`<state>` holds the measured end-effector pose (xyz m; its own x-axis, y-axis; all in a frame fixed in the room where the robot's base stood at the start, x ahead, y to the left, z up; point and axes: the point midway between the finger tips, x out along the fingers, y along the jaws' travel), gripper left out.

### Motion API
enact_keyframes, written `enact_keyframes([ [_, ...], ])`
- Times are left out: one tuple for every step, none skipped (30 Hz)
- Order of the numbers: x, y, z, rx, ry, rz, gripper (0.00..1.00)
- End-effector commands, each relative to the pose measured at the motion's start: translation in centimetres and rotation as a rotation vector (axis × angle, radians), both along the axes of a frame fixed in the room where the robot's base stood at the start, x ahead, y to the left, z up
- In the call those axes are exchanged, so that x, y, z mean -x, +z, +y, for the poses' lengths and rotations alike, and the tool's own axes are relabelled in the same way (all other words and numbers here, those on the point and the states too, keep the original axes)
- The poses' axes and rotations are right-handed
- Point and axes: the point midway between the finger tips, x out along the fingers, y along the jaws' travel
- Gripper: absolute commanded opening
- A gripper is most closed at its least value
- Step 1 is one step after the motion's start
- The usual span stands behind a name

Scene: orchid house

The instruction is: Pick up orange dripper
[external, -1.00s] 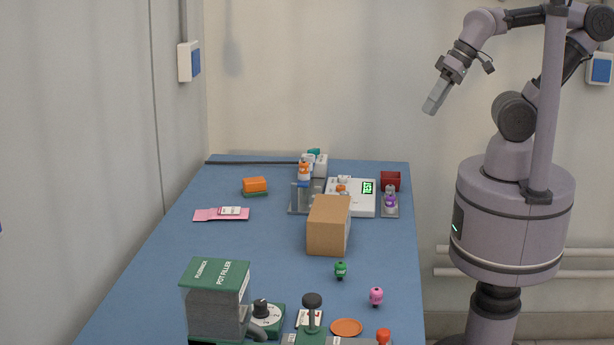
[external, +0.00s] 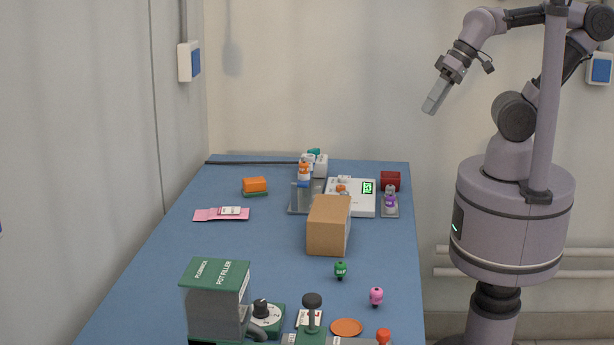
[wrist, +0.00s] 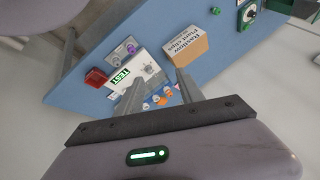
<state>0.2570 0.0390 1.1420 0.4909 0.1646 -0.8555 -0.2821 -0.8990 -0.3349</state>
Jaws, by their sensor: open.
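Several small orange things could be the orange dripper, and I cannot tell which is. An orange-red knob-like piece (external: 383,336) shows at the front right edge of the table. A small orange piece (external: 341,189) sits at the white device with a green display, partly hidden by the cardboard box. An orange-topped bottle (external: 304,170) stands at the rack. In the wrist view small orange pieces (wrist: 165,100) show beyond the fingers. My gripper (external: 436,97) is open and empty, high in the air right of the table; its fingers (wrist: 160,95) also show in the wrist view.
A cardboard box (external: 328,225) stands mid-table. Green (external: 340,270) and pink (external: 376,297) small pieces stand in front of it. A pot filler (external: 217,300) stands front left; a red bin (external: 390,181) is at the back right.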

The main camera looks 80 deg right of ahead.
Motion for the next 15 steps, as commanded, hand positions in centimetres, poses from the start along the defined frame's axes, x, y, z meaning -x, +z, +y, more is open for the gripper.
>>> enact_keyframes([
  [0.0, 0.0, 0.0, 0.000, 0.000, 0.000, 0.45],
  [0.0, 0.0, 0.0, 0.000, 0.000, 0.000, 0.45],
  [0.0, 0.0, 0.0, 0.000, 0.000, 0.000, 0.49],
  [0.0, 0.0, 0.0, 0.000, 0.000, 0.000, 0.49],
  [0.0, 0.0, 0.0, 0.000, 0.000, 0.000, 0.49],
  [0.0, 0.0, 0.0, 0.000, 0.000, 0.000, 0.49],
  [0.0, 0.0, 0.0, 0.000, 0.000, 0.000, 0.49],
  [0.0, 0.0, 0.0, 0.000, 0.000, 0.000, 0.49],
  [0.0, 0.0, 0.0, 0.000, 0.000, 0.000, 0.49],
  [0.0, 0.0, 0.0, 0.000, 0.001, 0.000, 0.49],
  [-0.1, 0.1, 0.0, 0.003, 0.007, 0.001, 0.49],
  [-0.7, 0.6, -0.1, 0.013, 0.025, 0.004, 0.49],
  [-1.4, 1.1, -0.1, 0.027, 0.053, 0.009, 0.49],
  [-2.5, 1.8, -0.3, 0.046, 0.093, 0.014, 0.49],
  [-4.4, 2.8, -0.6, 0.081, 0.166, 0.022, 0.49],
])
